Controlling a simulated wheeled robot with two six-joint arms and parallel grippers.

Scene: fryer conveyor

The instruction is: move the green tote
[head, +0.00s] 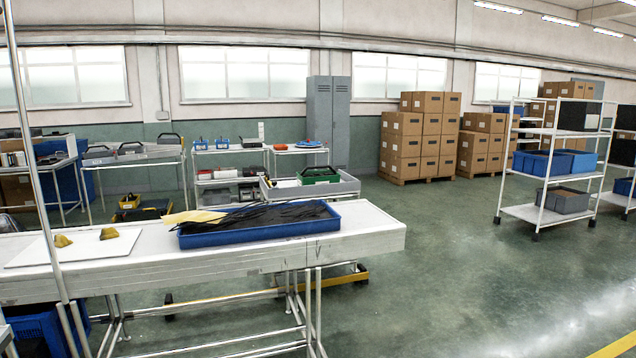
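A small green tote (319,175) with a dark handle across its top shows in the head view, a little left of the picture's middle. It sits inside a shallow grey tray-like cart (345,188), behind the white conveyor table. The near wall of the cart hides part of its lower side. Neither of my grippers is in view.
The long white conveyor table (375,233) stands between me and the cart, holding a blue tray (262,230) of dark strips. Stacked cartons (418,145) and a white shelf rack (530,213) stand behind to the right. The green floor (450,270) on the right is clear.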

